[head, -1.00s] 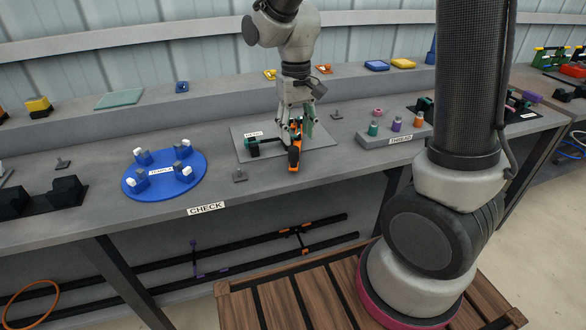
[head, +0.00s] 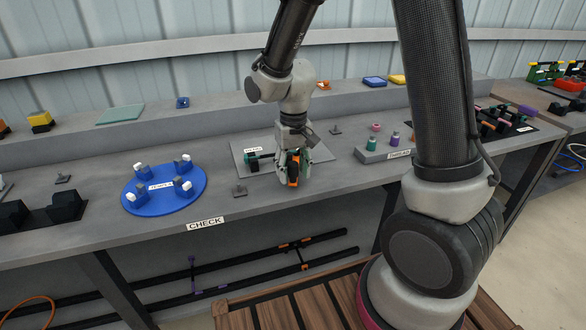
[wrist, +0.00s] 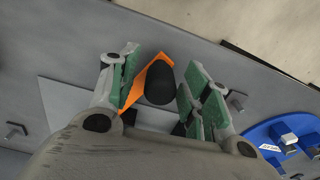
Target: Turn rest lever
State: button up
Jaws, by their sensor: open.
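The rest lever, black with orange parts (head: 293,178), stands at the right of a grey plate on the bench in the head view. A black bar with a green end (head: 252,160) lies left of it, near a small white label. My gripper (head: 292,166) is down over the lever, pointing downward. In the wrist view, the lever's rounded black end (wrist: 160,84) and orange part (wrist: 145,72) lie between the green-padded fingers of my gripper (wrist: 160,88). The fingers are apart. A gap shows at the right finger; contact at the left finger is unclear.
A blue round plate (head: 190,203) with several white-topped clamps stands left. A grey block (head: 372,156) with coloured pegs stands right. The bench front edge is close to the lever.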

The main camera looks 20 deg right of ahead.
grip_shut()
jog(key=shift+w+a+m, duration=0.25)
jog(key=shift+a+m, duration=0.15)
jog(key=shift+a, duration=0.05)
grip_release()
jog(key=shift+r, duration=0.1)
notch_tip(320, 180, up, 12)
dwell(0.4)
jog(key=shift+d, duration=0.1)
